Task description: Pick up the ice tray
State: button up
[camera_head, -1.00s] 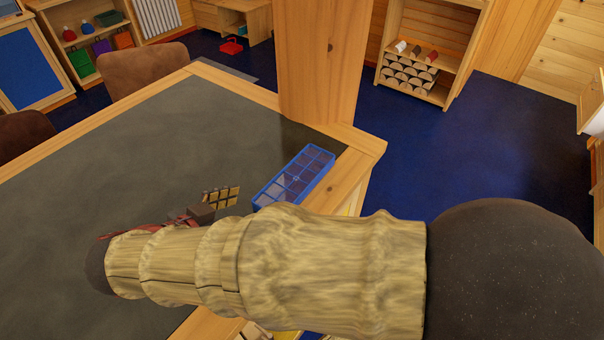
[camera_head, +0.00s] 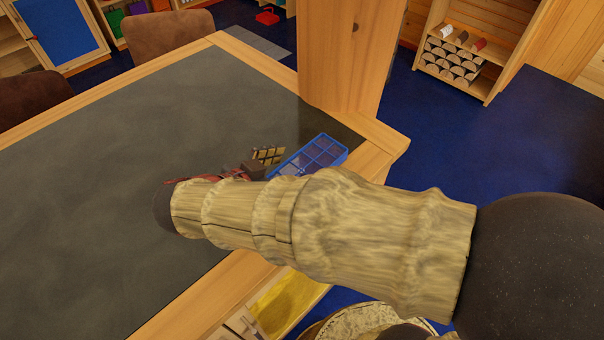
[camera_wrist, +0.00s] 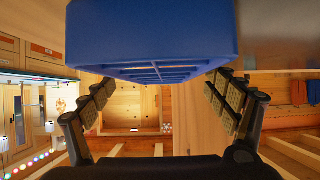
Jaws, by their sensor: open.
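The ice tray (camera_head: 326,148) is a blue, rectangular tray with a grid of compartments. It lies on the dark tabletop near the corner by the wooden post, its near part hidden behind my arm. My gripper (camera_head: 268,156) is just left of the tray, low over the table; its gold-padded finger shows. In the wrist view the tray (camera_wrist: 150,35) fills the top middle, close to the camera. My gripper's fingers (camera_wrist: 163,84) are spread to its left and right, open and empty. I cannot tell whether they touch the tray.
The dark tabletop (camera_head: 120,160) is clear to the left. A thick wooden post (camera_head: 345,60) rises just behind the tray. The table's wooden edge (camera_head: 385,150) lies right of the tray. Brown chairs (camera_head: 160,35) stand along the far side.

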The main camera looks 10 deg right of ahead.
jog(key=shift+x, duration=1)
jog(key=c, duration=0.4)
jog(key=c, duration=1.3)
